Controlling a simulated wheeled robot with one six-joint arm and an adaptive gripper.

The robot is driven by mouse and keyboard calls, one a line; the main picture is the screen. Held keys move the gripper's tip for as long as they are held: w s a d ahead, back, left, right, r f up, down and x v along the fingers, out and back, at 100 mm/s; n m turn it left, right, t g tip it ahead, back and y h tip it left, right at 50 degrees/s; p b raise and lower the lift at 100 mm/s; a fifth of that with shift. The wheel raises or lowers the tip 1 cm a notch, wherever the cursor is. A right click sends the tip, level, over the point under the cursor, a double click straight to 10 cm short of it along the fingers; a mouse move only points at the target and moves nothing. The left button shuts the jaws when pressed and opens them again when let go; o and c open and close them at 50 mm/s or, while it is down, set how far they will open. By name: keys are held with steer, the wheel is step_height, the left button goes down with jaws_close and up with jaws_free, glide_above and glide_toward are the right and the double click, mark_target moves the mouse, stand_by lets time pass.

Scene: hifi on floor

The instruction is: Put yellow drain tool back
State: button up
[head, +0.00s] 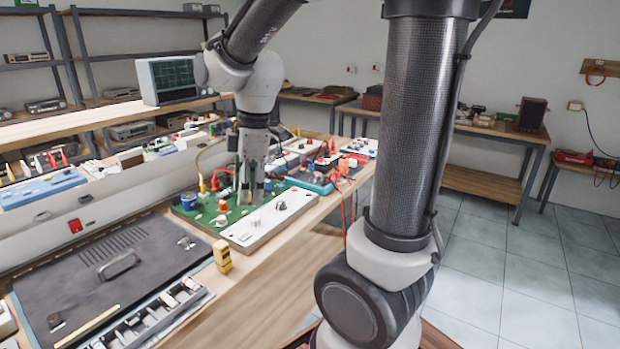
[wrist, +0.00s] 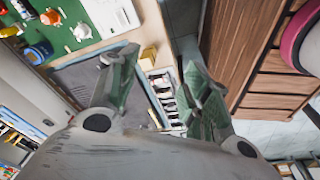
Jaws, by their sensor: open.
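A small upright yellow block-like object (head: 222,256) stands on the wooden bench near its front edge, beside the dark panel's corner. It is the likeliest yellow drain tool, but I cannot be sure at this size. It also shows in the wrist view (wrist: 148,57), in the gap between my fingertips as pictured, beyond them and not gripped. My gripper (wrist: 160,60) is open and empty. In the head view my gripper (head: 252,185) hangs over the green board (head: 200,209), farther back than the yellow object; its fingertips are hard to make out there.
A white panel with knobs (head: 270,215) lies right of the green board. A dark panel with a handle (head: 80,285) and a tray of compartments (head: 135,322) fill the front left. Cables and instruments crowd the bench behind. Bare wood (head: 265,282) runs along the front edge.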

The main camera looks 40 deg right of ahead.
steer(key=s+d+r+m+t, duration=0.1)
steer(key=s+d+r+m, duration=0.1)
steer(key=s+m, duration=0.2)
steer(key=s+d+r+m+t+h, duration=0.1)
steer(key=s+d+r+m, duration=0.1)
steer(key=s+m, duration=0.3)
steer(key=s+d+r+m+t, duration=0.1)
steer(key=s+d+r+m, duration=0.1)
steer(key=s+d+m, duration=0.2)
steer(key=shift+s+m, duration=0.55)
steer(key=shift+m, duration=0.25)
